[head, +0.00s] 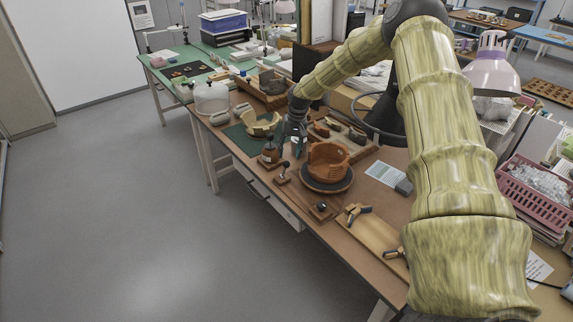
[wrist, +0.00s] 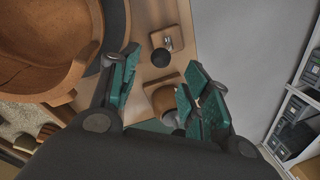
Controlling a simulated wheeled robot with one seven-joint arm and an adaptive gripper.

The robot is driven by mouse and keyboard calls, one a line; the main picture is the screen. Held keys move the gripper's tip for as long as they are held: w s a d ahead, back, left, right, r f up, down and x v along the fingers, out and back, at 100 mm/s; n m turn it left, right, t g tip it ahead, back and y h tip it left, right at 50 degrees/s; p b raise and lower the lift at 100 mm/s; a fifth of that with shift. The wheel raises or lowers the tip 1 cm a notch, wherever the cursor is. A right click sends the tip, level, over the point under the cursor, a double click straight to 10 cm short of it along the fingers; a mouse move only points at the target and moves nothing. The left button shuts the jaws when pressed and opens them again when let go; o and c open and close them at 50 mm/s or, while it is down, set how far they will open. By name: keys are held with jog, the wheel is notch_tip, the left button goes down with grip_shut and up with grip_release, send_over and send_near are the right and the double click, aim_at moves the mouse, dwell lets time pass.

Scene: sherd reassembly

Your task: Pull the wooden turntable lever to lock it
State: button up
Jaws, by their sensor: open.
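The dark round turntable (head: 327,186) carries a partly rebuilt terracotta bowl (head: 328,160) with a broken rim. The bowl (wrist: 45,45) and the turntable's dark edge (wrist: 117,20) fill the upper left of the wrist view. A small wooden piece with a dark ball knob (head: 281,173) stands left of the turntable; it seems to be the lever, and it shows in the wrist view (wrist: 161,57). My gripper (head: 298,152) is above the bench behind the knob. In the wrist view my gripper (wrist: 162,78) has its green-padded fingers apart, with nothing held between them.
A brown rounded bottle (head: 270,154) stands close to my gripper and lies between the fingers in the wrist view (wrist: 165,100). Another knobbed wooden block (head: 321,208) sits at the front edge. A pale broken vessel (head: 262,125) is behind. Open floor (head: 130,220) lies left.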

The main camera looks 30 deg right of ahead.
aim_at(286, 165)
jog(key=shift+w+a+f+p, duration=0.1)
jog(key=shift+a+f+p, duration=0.15)
jog(key=shift+f, duration=1)
jog(key=shift+w+a+f+p, duration=0.1)
jog(key=shift+f+p, duration=0.25)
jog(key=shift+f, duration=0.9)
jog(key=shift+w+a+f+p, duration=0.1)
jog(key=shift+a+f+p, duration=0.15)
jog(key=shift+f, duration=1)
grip_shut()
